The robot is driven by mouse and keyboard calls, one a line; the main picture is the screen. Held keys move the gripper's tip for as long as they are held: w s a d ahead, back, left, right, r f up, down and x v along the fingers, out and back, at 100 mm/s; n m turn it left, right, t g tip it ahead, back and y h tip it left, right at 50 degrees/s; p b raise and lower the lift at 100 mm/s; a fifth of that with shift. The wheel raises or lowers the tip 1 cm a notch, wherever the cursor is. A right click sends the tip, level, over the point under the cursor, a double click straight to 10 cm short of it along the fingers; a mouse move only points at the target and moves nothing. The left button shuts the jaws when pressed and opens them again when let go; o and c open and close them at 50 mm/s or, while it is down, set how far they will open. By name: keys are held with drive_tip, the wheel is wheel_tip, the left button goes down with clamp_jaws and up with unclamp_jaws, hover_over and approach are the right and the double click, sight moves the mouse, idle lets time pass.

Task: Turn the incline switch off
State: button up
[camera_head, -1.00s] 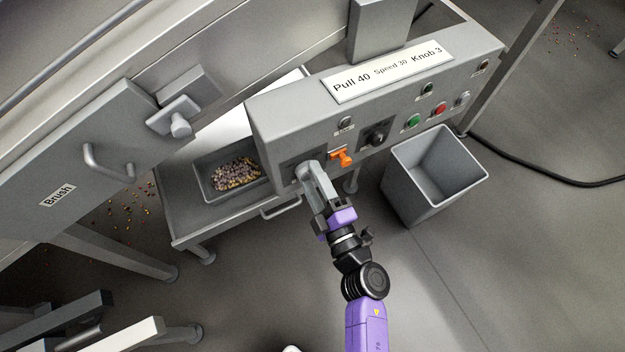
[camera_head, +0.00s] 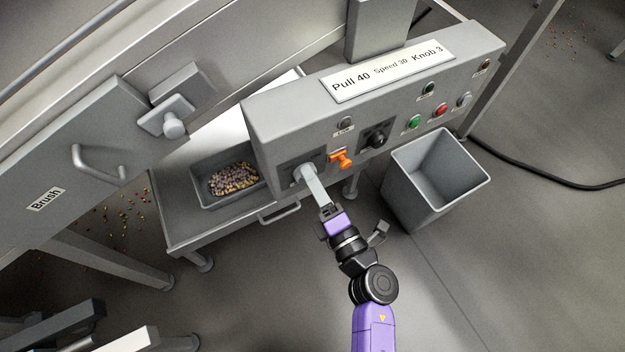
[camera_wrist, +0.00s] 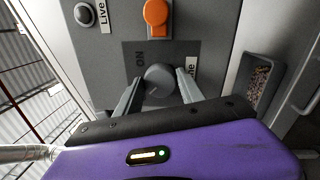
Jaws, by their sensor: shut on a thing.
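The incline switch is a grey rotary knob (camera_wrist: 158,80) on a dark plate of the control panel (camera_head: 262,115). An "ON" label stands at the plate's upper left in the wrist view, and a partly hidden label ending in "ne" is at its right. My gripper (camera_wrist: 158,88) has one finger on each side of the knob and is shut on it. In the head view my gripper (camera_head: 305,174) reaches the panel's lower left, and its fingers hide most of the switch. Where the knob points is hard to tell.
An orange switch (camera_head: 341,159) sits close to the right of my gripper, and a black knob (camera_head: 376,138) is beyond it. A grey bin (camera_head: 402,190) stands on the floor at right. A tray (camera_head: 205,200) of candy lies at left.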

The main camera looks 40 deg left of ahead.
idle(0.3)
drive_tip(key=o, duration=1.4)
drive_tip(key=shift+c, duration=0.2)
drive_tip(key=shift+d, duration=0.15)
drive_tip(key=v, duration=0.7)
drive_tip(key=shift+s+d+p, duration=0.2)
drive_tip(key=shift+s+p, duration=0.05)
drive_tip(key=shift+p, duration=0.1)
drive_tip(key=shift+f, duration=0.1)
